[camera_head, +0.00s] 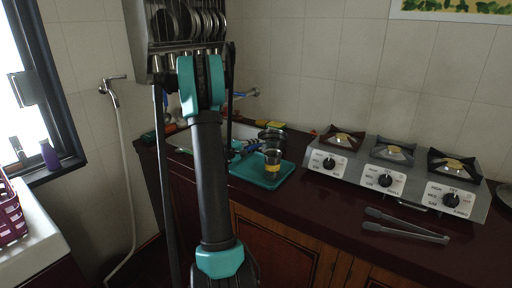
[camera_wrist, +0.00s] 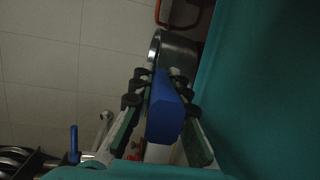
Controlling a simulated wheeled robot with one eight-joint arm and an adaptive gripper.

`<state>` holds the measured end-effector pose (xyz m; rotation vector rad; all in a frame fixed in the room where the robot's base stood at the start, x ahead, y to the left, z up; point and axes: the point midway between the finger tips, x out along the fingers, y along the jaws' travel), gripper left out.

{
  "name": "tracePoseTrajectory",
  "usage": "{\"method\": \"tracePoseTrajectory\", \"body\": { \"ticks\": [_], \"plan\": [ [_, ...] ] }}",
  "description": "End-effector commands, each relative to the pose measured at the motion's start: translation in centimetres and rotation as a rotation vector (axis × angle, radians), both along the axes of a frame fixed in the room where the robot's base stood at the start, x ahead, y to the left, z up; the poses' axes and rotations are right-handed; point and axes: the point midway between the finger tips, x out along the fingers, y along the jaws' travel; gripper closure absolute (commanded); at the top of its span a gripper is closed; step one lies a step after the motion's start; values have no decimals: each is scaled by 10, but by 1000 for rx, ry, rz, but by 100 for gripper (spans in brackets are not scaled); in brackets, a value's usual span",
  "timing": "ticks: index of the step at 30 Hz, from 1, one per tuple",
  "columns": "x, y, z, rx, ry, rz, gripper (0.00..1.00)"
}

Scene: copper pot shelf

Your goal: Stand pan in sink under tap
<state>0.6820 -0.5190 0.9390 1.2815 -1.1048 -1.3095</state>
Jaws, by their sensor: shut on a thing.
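The pan (camera_wrist: 178,52) shows in the wrist view as a grey metal vessel with a thick blue handle (camera_wrist: 165,115). My gripper (camera_wrist: 160,90) is shut on this handle, with a finger on each side. In the head view the pan (camera_head: 271,134) looks dark and small, above the back of the teal tray; my arm partly hides the gripper. The white sink (camera_head: 242,131) lies behind my arm, mostly hidden. The tap (camera_head: 245,95) is on the wall behind it, with a blue part. I cannot tell the gap between pan and sink.
A teal tray (camera_head: 262,181) holds a glass (camera_head: 272,160) with yellow in it. Right of it stand three stove burners (camera_head: 388,179), with tongs (camera_head: 405,228) in front. A rack of pans (camera_head: 188,24) hangs above the sink. The counter front between tray and tongs is clear.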

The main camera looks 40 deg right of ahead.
Motion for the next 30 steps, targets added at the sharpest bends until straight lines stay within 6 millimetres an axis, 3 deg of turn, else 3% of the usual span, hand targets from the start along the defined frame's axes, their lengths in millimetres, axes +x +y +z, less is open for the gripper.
{"method": "tracePoseTrajectory", "body": {
  "ticks": [11, 12, 17, 28, 30],
  "plan": [
    [0, 0, -5, -1, 0, 0, 100],
    [0, 0, -6, 0, 0, 0, 84],
    [0, 0, -6, 0, 0, 0, 64],
    [0, 1, -2, 0, 0, 0, 64],
    [1, 9, -2, 0, 0, 2, 64]
  ]
}}
